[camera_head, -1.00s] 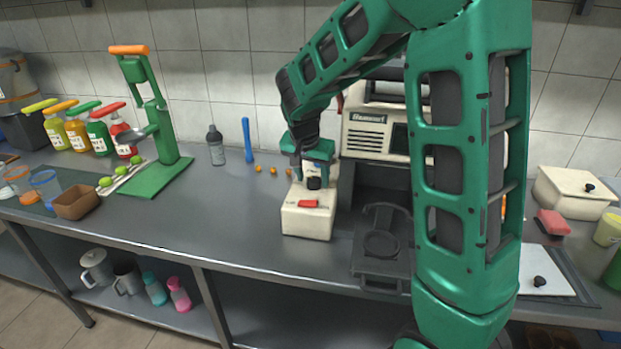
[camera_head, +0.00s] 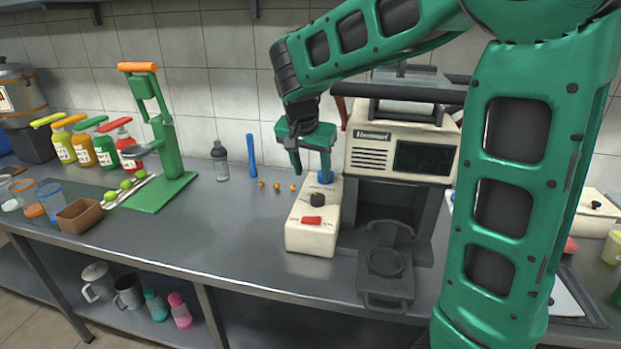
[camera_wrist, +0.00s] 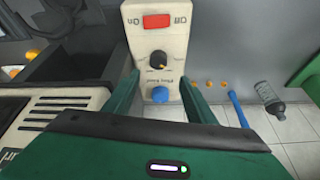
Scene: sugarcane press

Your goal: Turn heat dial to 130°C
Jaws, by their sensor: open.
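A cream control box (camera_head: 312,236) stands on the counter, with a red switch (camera_head: 312,220), a black dial (camera_head: 317,199) and a blue knob (camera_head: 325,177) in a row. In the wrist view the box shows upside down, with the red switch (camera_wrist: 157,21), the black dial (camera_wrist: 157,60) and the blue knob (camera_wrist: 160,94). Any degree marks are too small to read. My gripper (camera_head: 309,160) is open above the back end of the box. In the wrist view its fingers (camera_wrist: 161,90) lie either side of the blue knob, and nothing is between them that I can see held.
The cream press machine (camera_head: 400,152) with a dark display stands close to the right of the box. Small orange balls (camera_head: 276,186), a blue stick (camera_head: 251,156) and a grey bottle (camera_head: 219,161) stand behind left.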

